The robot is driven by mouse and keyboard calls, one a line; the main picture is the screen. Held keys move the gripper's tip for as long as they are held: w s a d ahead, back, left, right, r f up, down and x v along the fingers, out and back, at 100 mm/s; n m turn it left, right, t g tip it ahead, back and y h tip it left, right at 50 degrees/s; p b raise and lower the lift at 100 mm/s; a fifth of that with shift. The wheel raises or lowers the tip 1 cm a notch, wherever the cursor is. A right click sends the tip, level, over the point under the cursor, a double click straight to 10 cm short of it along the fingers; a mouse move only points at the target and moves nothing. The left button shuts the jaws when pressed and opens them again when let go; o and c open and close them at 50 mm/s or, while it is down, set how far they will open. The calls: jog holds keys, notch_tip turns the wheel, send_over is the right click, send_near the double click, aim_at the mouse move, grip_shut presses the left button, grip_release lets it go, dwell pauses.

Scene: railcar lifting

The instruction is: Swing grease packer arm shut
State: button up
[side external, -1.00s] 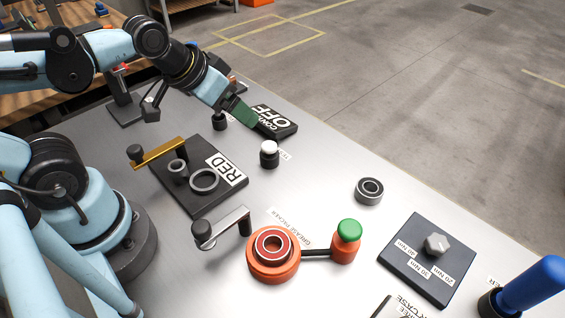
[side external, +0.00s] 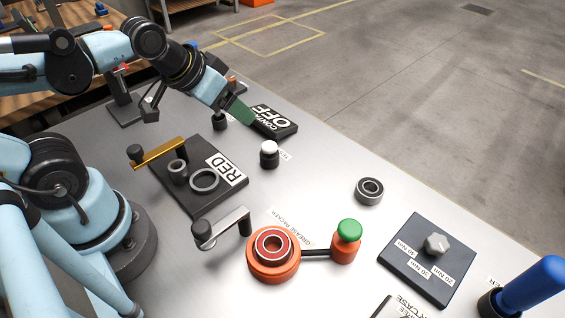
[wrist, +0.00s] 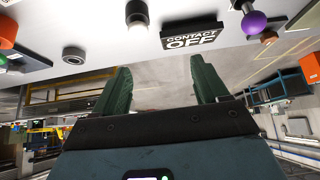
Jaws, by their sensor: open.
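The grease packer (side external: 273,266) is an orange round body with a red-and-silver bearing on top. Its grey arm (side external: 226,224) is swung out to the left, from a dark post beside the body to a black knob (side external: 203,234). A dark link joins the body to an orange cylinder with a green knob (side external: 349,230). My gripper (side external: 241,112) is open and empty, well behind the packer, near the CONTACT OFF plate (side external: 273,122). In the wrist view both green fingers of my gripper (wrist: 163,86) are spread apart; the packer's arm is not seen there.
Between my gripper and the packer stand a white-topped black knob (side external: 269,154) and the RED plate (side external: 200,188) with rings and a brass lever. A loose bearing (side external: 369,191) lies to the right. A dial plate (side external: 433,257) and a blue handle (side external: 532,285) stand further right.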

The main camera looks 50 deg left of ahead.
jog(key=shift+s+a+n+g, duration=0.1)
jog(key=shift+s+n+g, duration=0.3)
jog(key=shift+n, duration=0.3)
jog(key=c, duration=0.5)
jog(key=s+n+g, duration=0.1)
jog(key=s+n, duration=0.1)
jog(key=s+r+n+g+h, duration=0.1)
jog(key=s+n+g, duration=0.1)
jog(key=n, duration=0.1)
jog(key=s+d+n+g+h, duration=0.1)
jog(key=s+n, duration=0.1)
jog(key=shift+s+r+n, duration=0.15)
jog(key=shift+s+n, duration=0.15)
jog(key=shift+s, duration=0.1)
grip_shut()
jog(key=s+d+r+n+g+h, duration=0.1)
jog(key=s+r+n+g+h, duration=0.1)
jog(key=s+n, duration=0.3)
jog(key=shift+s+d+r+g, duration=0.2)
jog(key=shift+d+r+g, duration=0.15)
jog(key=shift+r+g, duration=0.5)
